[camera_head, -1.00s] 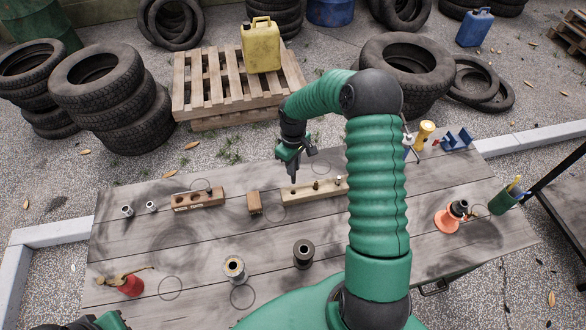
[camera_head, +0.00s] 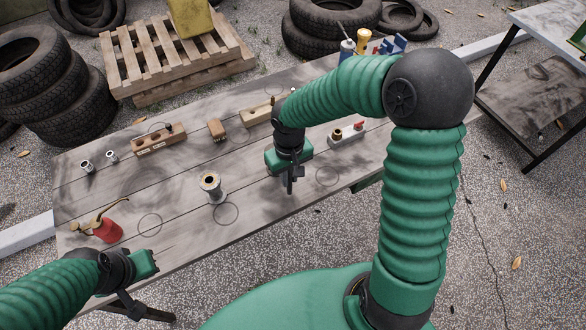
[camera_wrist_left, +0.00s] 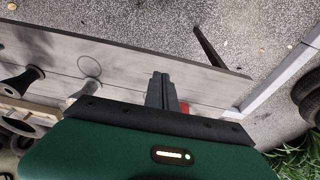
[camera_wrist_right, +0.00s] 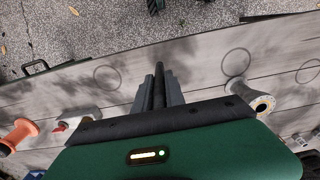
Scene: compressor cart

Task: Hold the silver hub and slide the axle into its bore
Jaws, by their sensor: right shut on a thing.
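The silver hub (camera_head: 211,187) stands upright on the table, its tan-ringed bore facing up. It also shows at the right of the right wrist view (camera_wrist_right: 262,104). My right gripper (camera_head: 290,184) is right of the hub, apart from it. In the right wrist view its fingers are shut on a dark rod, the axle (camera_wrist_right: 159,86), well clear of the hub. My left gripper (camera_wrist_left: 164,90) is over the table's front left part, away from the hub. Its fingers look together with nothing visible between them. A dark hub seen earlier cannot be made out in the head view.
A red oil can (camera_head: 106,230) stands near the left gripper. Wooden blocks (camera_head: 160,140) and two small metal pieces (camera_head: 86,166) are along the back. A pale block with a red part (camera_head: 347,135) is right of my right gripper. The front middle is mostly clear.

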